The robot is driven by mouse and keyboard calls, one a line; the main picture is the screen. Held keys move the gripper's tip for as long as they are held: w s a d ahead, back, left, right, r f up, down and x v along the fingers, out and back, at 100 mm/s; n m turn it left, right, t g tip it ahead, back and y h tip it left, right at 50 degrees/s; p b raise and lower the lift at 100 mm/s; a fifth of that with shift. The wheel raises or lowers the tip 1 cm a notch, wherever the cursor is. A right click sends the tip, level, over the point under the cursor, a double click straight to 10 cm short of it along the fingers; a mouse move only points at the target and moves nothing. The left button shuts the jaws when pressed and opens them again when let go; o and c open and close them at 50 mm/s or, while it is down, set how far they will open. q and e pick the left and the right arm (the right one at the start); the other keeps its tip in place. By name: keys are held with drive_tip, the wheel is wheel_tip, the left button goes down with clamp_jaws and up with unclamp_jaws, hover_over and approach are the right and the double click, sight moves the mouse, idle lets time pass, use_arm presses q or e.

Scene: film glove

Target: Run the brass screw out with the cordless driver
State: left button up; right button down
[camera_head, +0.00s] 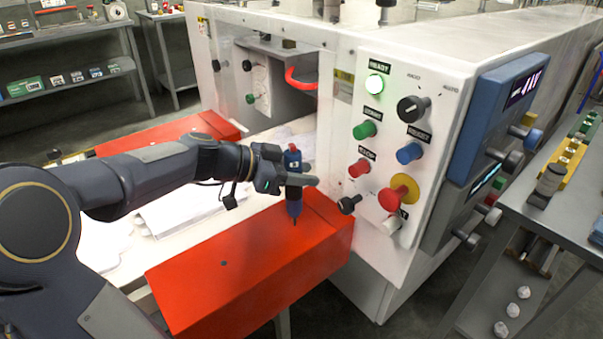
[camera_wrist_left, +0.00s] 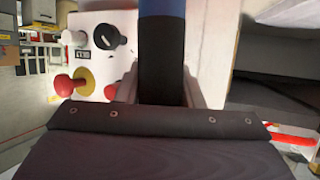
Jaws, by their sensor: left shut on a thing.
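The cordless driver (camera_head: 293,207), blue and dark, stands roughly upright in my left gripper (camera_head: 292,180), with its thin bit pointing down over the red cover (camera_head: 250,262). I cannot tell whether the bit touches the cover. In the left wrist view the driver (camera_wrist_left: 162,55) shows as a black body with a blue band at the top, between the fingers of the left gripper (camera_wrist_left: 163,92). No brass screw can be made out; a small dark spot (camera_head: 223,264) lies on the cover's top. My right gripper is not in view.
The white machine's panel stands right of the driver, with a red emergency button (camera_head: 398,193) and a black knob (camera_head: 349,204) jutting out. A second red cover (camera_head: 190,133) lies behind my left arm. A grey bench (camera_head: 560,215) stands at the right.

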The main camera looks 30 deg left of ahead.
sight(291, 146)
use_arm(q)
drive_tip(key=shift+f+b, duration=0.1)
drive_tip(key=shift+b, duration=0.85)
idle(0.9)
idle(4.2)
drive_tip(key=shift+r+p, duration=1.1)
drive_tip(key=shift+r, duration=2.05)
